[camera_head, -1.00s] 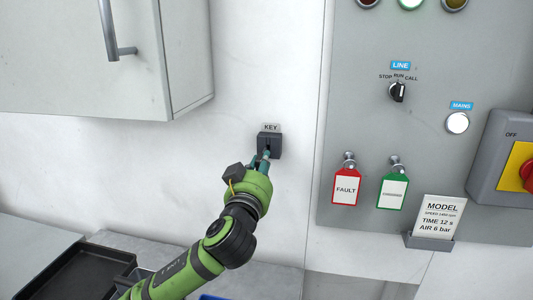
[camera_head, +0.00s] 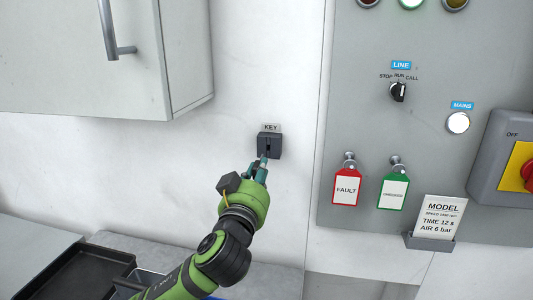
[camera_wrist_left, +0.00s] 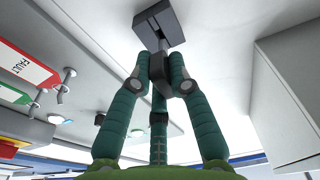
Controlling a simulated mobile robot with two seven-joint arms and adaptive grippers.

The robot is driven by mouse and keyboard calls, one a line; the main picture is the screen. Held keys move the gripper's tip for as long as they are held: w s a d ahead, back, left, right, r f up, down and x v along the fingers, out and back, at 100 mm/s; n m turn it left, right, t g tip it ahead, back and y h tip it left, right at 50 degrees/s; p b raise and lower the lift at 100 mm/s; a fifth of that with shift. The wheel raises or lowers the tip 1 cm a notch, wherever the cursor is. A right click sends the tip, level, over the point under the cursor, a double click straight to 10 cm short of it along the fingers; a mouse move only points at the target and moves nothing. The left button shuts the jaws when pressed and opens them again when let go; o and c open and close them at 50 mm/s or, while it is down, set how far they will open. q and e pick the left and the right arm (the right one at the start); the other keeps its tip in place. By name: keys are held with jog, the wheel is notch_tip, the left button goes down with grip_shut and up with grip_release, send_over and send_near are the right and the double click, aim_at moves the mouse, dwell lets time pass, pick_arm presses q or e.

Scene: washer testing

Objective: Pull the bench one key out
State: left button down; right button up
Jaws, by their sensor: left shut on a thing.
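The key holder (camera_head: 275,145) is a dark block on the white wall under a KEY label (camera_head: 270,128). It also shows at the top of the left wrist view (camera_wrist_left: 168,19). My left gripper (camera_head: 263,163), with teal fingers, is just below the holder. In the left wrist view its fingertips are closed on the dark key (camera_wrist_left: 159,68), which points toward the holder's slot. The fingers hide part of the key, and I cannot tell if its tip is still inside the slot. My right gripper is not in view.
A grey control panel (camera_head: 430,55) stands to the right, with a red FAULT tag (camera_head: 346,188) and a green tag (camera_head: 393,191) hanging on it. A cabinet (camera_head: 80,60) is at upper left. A black tray (camera_head: 70,275) lies at lower left.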

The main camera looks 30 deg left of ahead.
pick_arm(q)
jog(key=p+v, duration=0.3)
jog(key=v, duration=0.3)
jog(key=shift+p, duration=0.4)
